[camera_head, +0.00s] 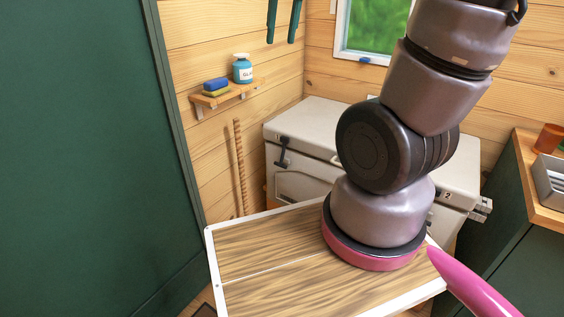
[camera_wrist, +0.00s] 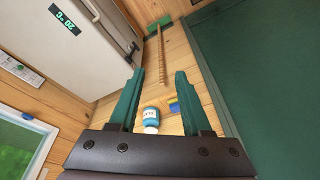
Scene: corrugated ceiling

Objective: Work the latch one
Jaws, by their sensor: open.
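A pale grey chest (camera_head: 320,122) stands in the corner with its lid down. A black latch (camera_head: 283,152) sits at the left of its front edge; I cannot tell whether it is fastened. A small dark part at the chest's edge in the wrist view (camera_wrist: 133,47) may be this latch. My gripper (camera_head: 283,38) hangs open and empty, high and apart from the chest. Its green fingers also show in the wrist view (camera_wrist: 158,98).
A wooden stick (camera_head: 240,165) leans beside the chest. A wood-topped surface with a white rim (camera_head: 255,243) lies in front. A green panel (camera_head: 80,150) fills the left; a counter (camera_head: 540,190) stands right.

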